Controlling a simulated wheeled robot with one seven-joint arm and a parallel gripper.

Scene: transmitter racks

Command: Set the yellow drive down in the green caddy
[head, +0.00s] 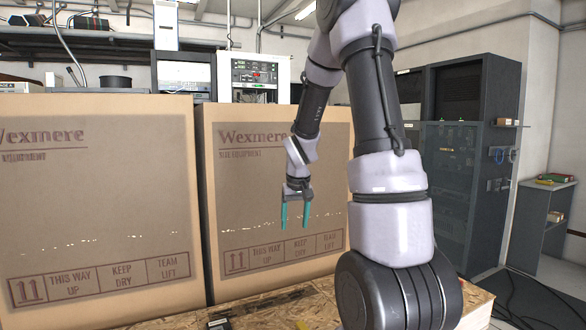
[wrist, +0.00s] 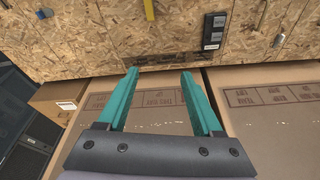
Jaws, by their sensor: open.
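My gripper (head: 294,225) has two teal fingers, spread apart and empty. It hangs pointing down in front of the right cardboard box in the head view. In the wrist view my gripper (wrist: 161,74) shows nothing between its fingers. A small yellow piece (wrist: 149,9) lies on the chipboard surface at the top edge of the wrist view, beyond the fingertips. It is cut off there, so I cannot tell if it is the yellow drive. A yellow bit also shows at the bottom edge of the head view (head: 301,325). I cannot make out a green caddy for certain.
Large cardboard boxes (head: 98,200) (head: 270,185) stand behind the chipboard surface (head: 265,312). A dark device with pale keys (wrist: 213,31) and small dark pieces (wrist: 278,40) lie on it.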

